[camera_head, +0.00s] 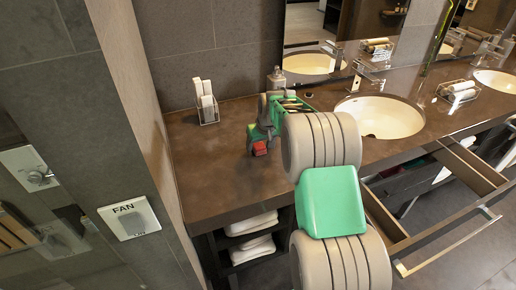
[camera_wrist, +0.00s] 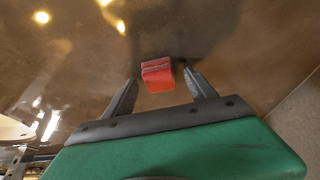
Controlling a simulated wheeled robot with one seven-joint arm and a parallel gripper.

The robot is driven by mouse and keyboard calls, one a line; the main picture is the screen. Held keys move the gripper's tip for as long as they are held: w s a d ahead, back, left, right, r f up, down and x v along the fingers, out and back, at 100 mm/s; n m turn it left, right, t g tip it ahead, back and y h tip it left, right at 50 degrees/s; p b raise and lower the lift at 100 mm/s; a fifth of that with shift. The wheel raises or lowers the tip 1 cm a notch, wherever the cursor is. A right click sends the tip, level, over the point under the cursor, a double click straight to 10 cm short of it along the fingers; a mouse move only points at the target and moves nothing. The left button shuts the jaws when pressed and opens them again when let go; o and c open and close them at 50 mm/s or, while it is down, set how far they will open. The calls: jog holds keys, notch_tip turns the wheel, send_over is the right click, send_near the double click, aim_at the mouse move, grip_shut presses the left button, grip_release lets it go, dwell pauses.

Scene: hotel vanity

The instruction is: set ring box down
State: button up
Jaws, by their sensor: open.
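The ring box (camera_head: 260,148) is a small red box resting on the brown vanity top (camera_head: 205,165), left of the near sink. In the wrist view the red ring box (camera_wrist: 157,74) lies just past and between my two fingertips, with a gap on each side. My gripper (camera_head: 257,140) is low over the counter beside the box. In the wrist view my gripper (camera_wrist: 162,83) has its fingers spread wide and holds nothing.
A near sink (camera_head: 380,117) is set into the counter right of my arm. A white holder (camera_head: 206,102) stands by the back wall, and a soap bottle (camera_head: 276,78) stands behind my gripper. An open drawer (camera_head: 440,210) juts out front right. The counter's left part is clear.

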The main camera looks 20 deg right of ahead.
grip_shut()
dwell(0.6)
